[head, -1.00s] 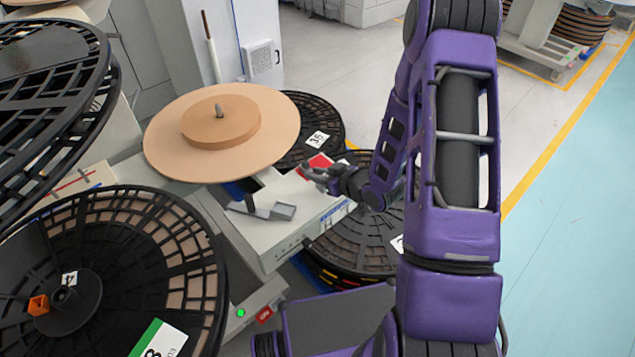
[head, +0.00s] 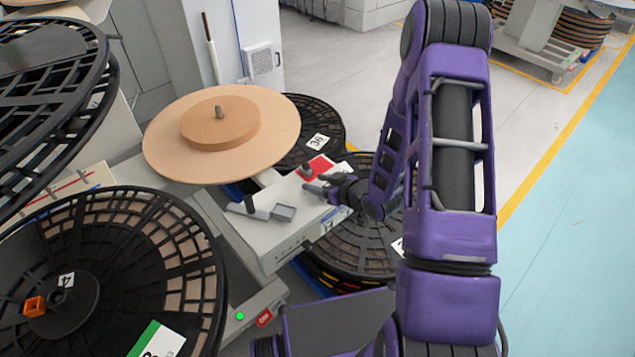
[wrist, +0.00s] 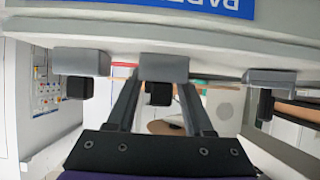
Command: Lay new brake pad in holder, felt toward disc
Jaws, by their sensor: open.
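My gripper (head: 318,187) is open beside the red patch, over the right part of the white station top (head: 283,236). I see nothing held between its fingers. In the wrist view my gripper (wrist: 163,100) shows two grey fingers in front of a pale panel edge with inverted lettering. A small dark knob-like piece (head: 306,172) sits at the red patch (head: 319,166). I cannot tell whether it is the brake pad. No felt face can be made out.
A brown reel disc (head: 165,150) overhangs the back of the station. Open floor (head: 560,230) lies at the right. Grey blocks (wrist: 82,62) line the panel in the wrist view.

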